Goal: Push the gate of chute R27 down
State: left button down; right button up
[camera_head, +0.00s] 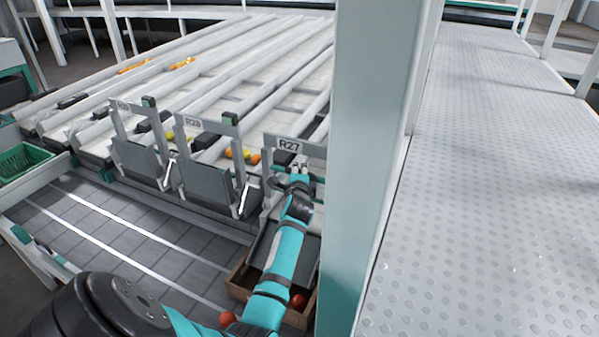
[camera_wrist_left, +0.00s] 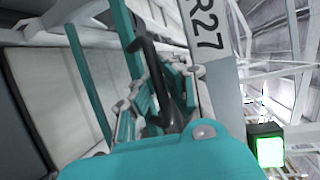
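The sign of chute R27 (camera_head: 290,146) is on a white crossbar left of the big post; it also shows large in the left wrist view (camera_wrist_left: 206,25). Below it, a dark grey sloping panel (camera_head: 262,243) shows beside my arm, leaning towards a brown crate; I cannot tell surely whether it is the gate. My teal left arm covers most of this chute. My left gripper (camera_head: 298,172) is just below the sign, at the chute's top. In the wrist view its dark finger (camera_wrist_left: 150,70) and linkage show, but not whether it is open. My right gripper is out of view.
Chute R28 (camera_head: 193,123) and another at its left have upright dark panels. The brown crate (camera_head: 240,284) holds red tomatoes (camera_head: 298,300). A wide post (camera_head: 370,150) stands close at the right. A green lamp (camera_wrist_left: 270,152) glows in the wrist view.

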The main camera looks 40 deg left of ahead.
pick_arm(q)
jog(key=shift+f, duration=0.1)
notch_tip(320, 180, down, 9)
jog(key=b, duration=0.7)
jog(key=shift+d+f, duration=0.1)
jog(key=shift+f, duration=0.05)
jog(key=c, duration=1.9)
grip_release()
jog(key=shift+s, duration=0.1)
jog(key=shift+c, duration=0.2)
jog(key=o, duration=0.6)
jog(key=shift+c, duration=0.2)
jog(key=shift+r, duration=0.2)
